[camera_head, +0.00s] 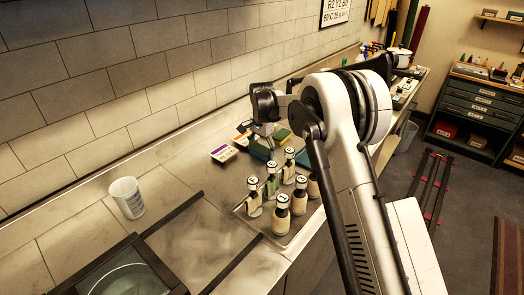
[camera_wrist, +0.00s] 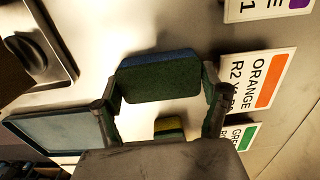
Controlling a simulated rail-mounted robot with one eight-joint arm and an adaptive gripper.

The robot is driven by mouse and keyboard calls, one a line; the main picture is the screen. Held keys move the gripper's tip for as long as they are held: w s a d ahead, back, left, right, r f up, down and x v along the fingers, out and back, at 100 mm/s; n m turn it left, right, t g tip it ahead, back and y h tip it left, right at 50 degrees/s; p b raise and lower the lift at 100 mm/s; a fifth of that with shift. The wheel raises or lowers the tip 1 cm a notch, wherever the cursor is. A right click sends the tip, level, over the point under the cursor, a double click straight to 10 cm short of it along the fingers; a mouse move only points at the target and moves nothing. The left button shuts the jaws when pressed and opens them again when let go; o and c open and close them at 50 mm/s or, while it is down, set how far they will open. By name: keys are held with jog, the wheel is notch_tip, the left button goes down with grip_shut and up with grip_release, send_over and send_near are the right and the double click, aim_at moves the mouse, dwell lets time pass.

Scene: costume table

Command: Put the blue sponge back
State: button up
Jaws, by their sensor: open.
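The blue sponge, with a dark green top face (camera_wrist: 160,82) and a blue edge, lies between my gripper's two fingers in the wrist view. My gripper (camera_wrist: 164,104) is open, with one finger near each short end of the sponge. I cannot tell whether the fingers touch it. In the head view my gripper (camera_head: 266,140) points down at the counter by the wall, and the blue sponge (camera_head: 259,152) shows just below it, partly hidden.
A yellow-green sponge (camera_wrist: 168,126) lies nearby. Cards labelled orange (camera_wrist: 258,80) and green (camera_wrist: 246,137) lie to the right. A blue-rimmed tray (camera_wrist: 55,135) is at lower left. Several labelled bottles (camera_head: 282,214) stand close in front of my gripper. A white cup (camera_head: 127,197) stands left.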

aim_at(262, 148)
notch_tip(262, 148, up, 12)
jog(key=s+d+r+n+t, duration=0.2)
jog(key=s+d+r, duration=0.65)
jog(key=r, duration=0.25)
jog(key=s+d+r+n+t, duration=0.1)
jog(key=s+d+r, duration=0.25)
jog(key=s, duration=0.35)
jog(key=s+d+r+n+t, duration=0.1)
jog(key=s+d+r, duration=0.1)
jog(key=s+d, duration=0.35)
jog(key=s+d+f+n+t, duration=0.1)
jog(key=s+d+f, duration=0.1)
jog(key=s, duration=0.6)
jog(key=s+d+f+n+t, duration=0.1)
jog(key=s+f, duration=0.3)
jog(key=s, duration=0.5)
jog(key=s+d+f+n+t, duration=0.1)
jog(key=s+d+f, duration=0.2)
jog(key=s, duration=0.6)
jog(key=shift+d, duration=0.1)
jog(key=shift+f+b, duration=0.65)
jog(key=shift+b, duration=0.1)
